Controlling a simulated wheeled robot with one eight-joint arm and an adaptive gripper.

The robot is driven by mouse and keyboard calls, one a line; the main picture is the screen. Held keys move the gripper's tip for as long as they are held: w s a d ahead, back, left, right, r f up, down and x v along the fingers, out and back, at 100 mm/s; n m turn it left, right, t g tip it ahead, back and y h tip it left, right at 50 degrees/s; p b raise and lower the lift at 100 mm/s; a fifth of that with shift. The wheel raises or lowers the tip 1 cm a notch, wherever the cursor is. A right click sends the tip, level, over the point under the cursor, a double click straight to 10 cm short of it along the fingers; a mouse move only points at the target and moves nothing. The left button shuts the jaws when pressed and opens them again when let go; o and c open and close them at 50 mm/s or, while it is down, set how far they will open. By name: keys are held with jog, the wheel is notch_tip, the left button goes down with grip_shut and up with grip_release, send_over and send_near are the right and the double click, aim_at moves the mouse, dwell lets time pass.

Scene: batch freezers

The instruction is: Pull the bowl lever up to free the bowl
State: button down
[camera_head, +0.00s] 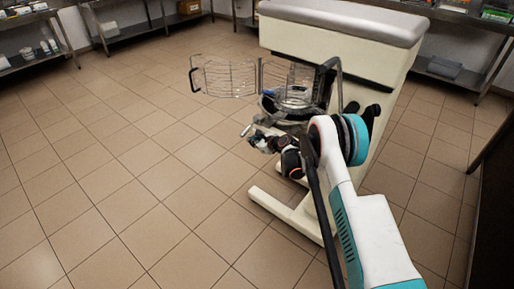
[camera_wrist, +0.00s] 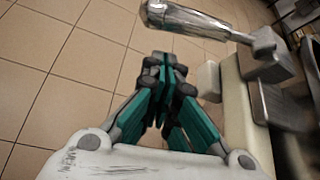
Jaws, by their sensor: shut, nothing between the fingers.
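The mixer (camera_head: 345,45) is cream with a grey top and stands at the back centre. Its steel bowl (camera_head: 285,108) sits beneath a wire guard, partly hidden by my arm. In the wrist view the bowl lever (camera_wrist: 190,22) is a shiny metal handle on a grey arm, reaching out from the machine's side. The lever's bright tip also shows in the head view (camera_head: 245,130). My gripper (camera_wrist: 163,68) is shut and empty, with teal fingers, just short of the lever in the wrist picture. A gap shows between them; I cannot tell their exact depth.
The wire guard (camera_head: 225,78) is swung out to the left of the machine. The mixer's pale foot (camera_head: 285,212) extends along the floor. Steel shelves (camera_head: 135,25) stand along the back wall. The tiled floor to the left is clear.

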jog(key=shift+s+a+r+b, duration=0.1)
jog(key=shift+a+r+b, duration=0.1)
jog(key=shift+r, duration=0.3)
jog(key=shift+a+r+b, duration=0.1)
jog(key=shift+a+r, duration=0.05)
jog(key=shift+r, duration=0.3)
jog(key=shift+s+r, duration=0.15)
jog(key=shift+r, duration=0.05)
jog(key=shift+g, duration=0.3)
